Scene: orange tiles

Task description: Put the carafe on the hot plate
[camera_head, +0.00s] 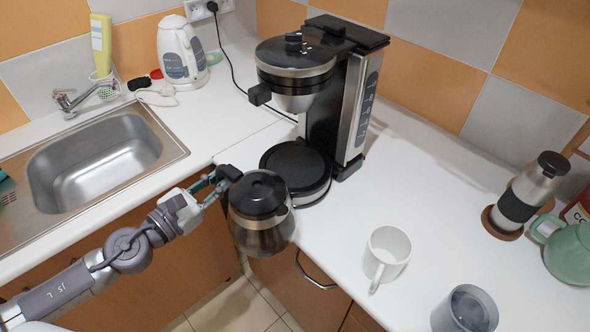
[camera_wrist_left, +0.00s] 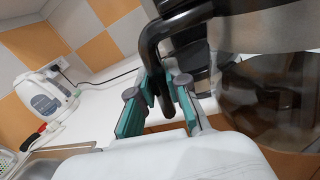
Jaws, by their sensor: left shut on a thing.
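The carafe (camera_head: 262,222) has a black lid, a black handle and a see-through body with dark contents. My left gripper (camera_head: 222,180) is shut on its handle and holds it upright, in front of the counter's edge. In the left wrist view the gripper (camera_wrist_left: 160,95) has its fingers on either side of the black handle, with the carafe (camera_wrist_left: 265,100) at the right. The round black hot plate (camera_head: 296,166) at the base of the coffee maker (camera_head: 325,85) is bare, just behind and to the right of the carafe. My right gripper is not in view.
A white mug (camera_head: 386,254) and a grey cup (camera_head: 468,310) stand on the counter to the right. A steel grinder (camera_head: 527,192) and a green teapot (camera_head: 568,250) are at the far right. The sink (camera_head: 95,160) and a white kettle (camera_head: 181,52) are at the left.

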